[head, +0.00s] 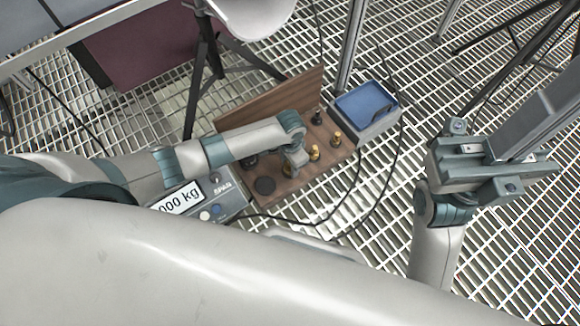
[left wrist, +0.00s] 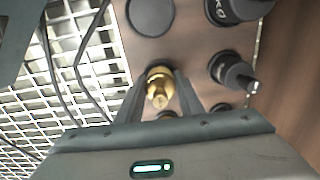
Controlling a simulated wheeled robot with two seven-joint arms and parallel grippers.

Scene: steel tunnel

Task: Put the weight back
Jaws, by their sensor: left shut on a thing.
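A wooden weight block (head: 296,183) with a raised back board stands on the grated floor. My left gripper (head: 292,166) is over its front part. In the left wrist view, its two fingers are closed on a brass weight (left wrist: 160,88), one on each side. I cannot tell whether the weight rests in its recess or is just above it. Other brass weights (head: 315,153) and a black weight (head: 318,116) stand in the block to the right. An empty dark round recess (head: 264,186) is to the left. My right gripper (head: 478,168) is at the right; its fingers are unclear.
Black weights (left wrist: 232,72) stand close to the left fingers. Cables cross the grating in front.

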